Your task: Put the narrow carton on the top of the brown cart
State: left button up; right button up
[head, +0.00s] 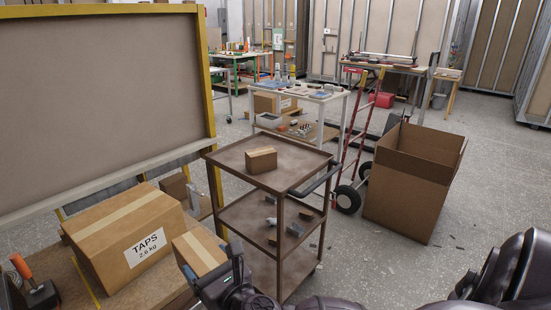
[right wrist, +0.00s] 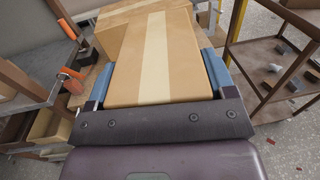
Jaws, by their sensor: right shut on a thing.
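My right gripper (head: 212,264) is shut on a narrow brown carton (head: 199,250) with a pale tape strip, just left of the brown cart (head: 228,155). In the right wrist view the carton (right wrist: 152,45) lies between the two blue fingers of the gripper (right wrist: 157,75). The cart has three levels. A small taped carton (head: 261,160) sits on its top, with bare surface around it. Whether the held carton touches the bench beneath is hidden. My left gripper is not in view.
A large TAPS carton (head: 125,238) stands on the bench beside the held carton. The cart's dark handle (head: 316,180) sticks out at its right. An open cardboard box (head: 413,185) and a red hand truck (head: 357,135) stand beyond. A framed panel (head: 100,90) rises at left.

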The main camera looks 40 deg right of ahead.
aim_at(290, 157)
jog(key=i+l, duration=0.1)
jog(key=l, duration=1.35)
jog(key=i+z, duration=0.05)
